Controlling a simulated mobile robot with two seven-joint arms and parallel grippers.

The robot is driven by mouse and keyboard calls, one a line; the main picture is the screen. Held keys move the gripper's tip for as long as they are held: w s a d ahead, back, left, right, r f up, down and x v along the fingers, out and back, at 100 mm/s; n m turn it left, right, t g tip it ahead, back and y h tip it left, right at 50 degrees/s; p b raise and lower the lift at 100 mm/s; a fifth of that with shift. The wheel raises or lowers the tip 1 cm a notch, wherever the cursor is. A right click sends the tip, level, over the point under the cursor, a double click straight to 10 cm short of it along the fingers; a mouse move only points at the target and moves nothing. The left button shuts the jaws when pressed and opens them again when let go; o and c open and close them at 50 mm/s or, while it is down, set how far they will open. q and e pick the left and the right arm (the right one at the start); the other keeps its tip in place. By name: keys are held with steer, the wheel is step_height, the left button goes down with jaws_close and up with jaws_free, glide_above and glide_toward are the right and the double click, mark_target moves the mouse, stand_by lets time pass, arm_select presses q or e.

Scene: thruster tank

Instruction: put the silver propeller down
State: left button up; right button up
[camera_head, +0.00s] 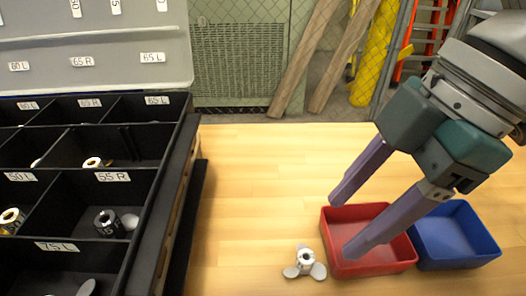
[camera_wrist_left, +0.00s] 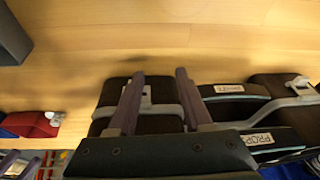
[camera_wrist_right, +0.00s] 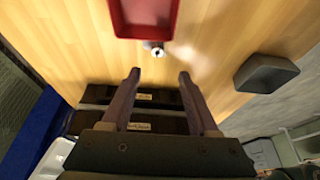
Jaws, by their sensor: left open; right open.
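The silver propeller (camera_head: 305,262) lies on the wooden surface, just left of the red tray (camera_head: 338,262), with nothing holding it. It also shows in the right wrist view (camera_wrist_right: 155,48), beside the red tray's edge. My right gripper (camera_head: 343,226) is open and empty, with its fingers over the red tray, to the right of the propeller and apart from it. My left gripper (camera_wrist_left: 159,73) is open and empty in the left wrist view. It is out of the head view.
A blue tray (camera_head: 484,246) stands right of the red one. A black divided case (camera_head: 183,165) with labelled compartments fills the left, some holding metal parts. Its grey lid (camera_head: 100,48) stands open.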

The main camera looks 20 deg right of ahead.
mark_target(312, 256)
arm_select(q)
steer(key=shift+a+f+b, duration=0.1)
steer(key=shift+f+b, duration=0.3)
steer(key=shift+f, duration=0.2)
arm_select(e)
steer(key=x, duration=0.3)
steer(key=shift+a+f, duration=0.2)
steer(key=shift+f, duration=0.1)
arm_select(q)
steer(key=shift+f+b, duration=0.85)
arm_select(e)
steer(key=x, duration=0.4)
steer(key=shift+w+d+f, duration=0.25)
steer(key=shift+f, duration=0.15)
steer(key=shift+a+f, duration=0.2)
steer(key=shift+f, duration=0.1)
steer(key=shift+c, duration=0.8)
jaws_close()
